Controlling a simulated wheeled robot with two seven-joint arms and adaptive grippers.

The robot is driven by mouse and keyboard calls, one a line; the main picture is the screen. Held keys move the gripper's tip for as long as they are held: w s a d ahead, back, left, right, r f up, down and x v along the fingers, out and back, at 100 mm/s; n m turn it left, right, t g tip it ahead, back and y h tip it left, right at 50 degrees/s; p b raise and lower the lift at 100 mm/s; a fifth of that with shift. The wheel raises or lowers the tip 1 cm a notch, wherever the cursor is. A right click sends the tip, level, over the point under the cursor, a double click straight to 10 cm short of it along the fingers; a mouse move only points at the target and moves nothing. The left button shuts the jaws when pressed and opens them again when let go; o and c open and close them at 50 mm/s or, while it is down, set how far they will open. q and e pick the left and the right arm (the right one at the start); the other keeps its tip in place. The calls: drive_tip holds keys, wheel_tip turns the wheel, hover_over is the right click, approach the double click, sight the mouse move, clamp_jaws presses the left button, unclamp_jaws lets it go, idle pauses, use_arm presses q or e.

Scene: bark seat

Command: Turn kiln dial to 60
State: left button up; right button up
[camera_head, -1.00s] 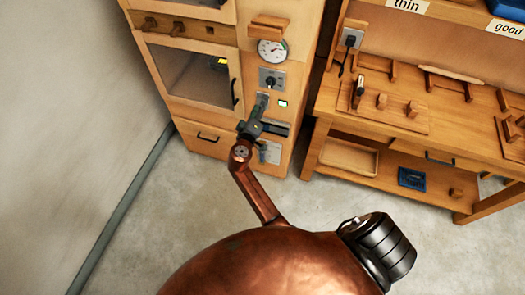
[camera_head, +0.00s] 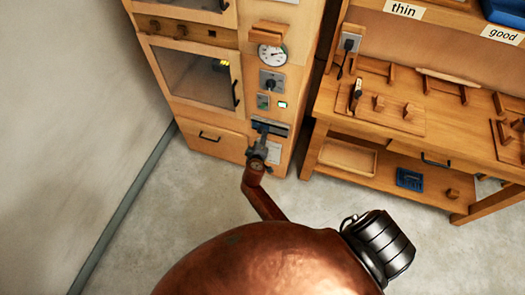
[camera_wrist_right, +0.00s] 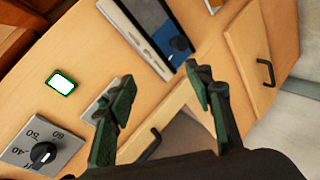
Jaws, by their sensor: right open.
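The kiln dial (camera_head: 271,82) is a black knob on a grey plate on the kiln's front panel, below a round gauge. In the right wrist view the dial (camera_wrist_right: 43,154) is at the lower left, with numbers around it, 60 among them. I cannot tell exactly which number it points to. My right gripper (camera_head: 261,130) is below the dial, in front of the dark slot. In the right wrist view its two fingers (camera_wrist_right: 160,84) are spread, with nothing between them, apart from the dial. My left gripper is out of view.
A white gauge (camera_head: 272,53) sits above the dial. A green-lit display (camera_head: 282,105) and a small switch plate (camera_head: 264,102) are below it. The kiln door (camera_head: 196,75) is shut, at the left. A workbench (camera_head: 335,109) stands to the right. The floor in front is clear.

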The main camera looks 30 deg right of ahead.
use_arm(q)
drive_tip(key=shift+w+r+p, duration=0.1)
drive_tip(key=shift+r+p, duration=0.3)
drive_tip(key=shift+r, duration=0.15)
use_arm(e)
wheel_tip(320, 180, down, 6)
drive_tip(key=s+g+y, duration=0.1)
drive_tip(key=s, duration=0.2)
drive_tip(key=shift+a, duration=0.35)
drive_tip(key=shift+r, duration=0.1)
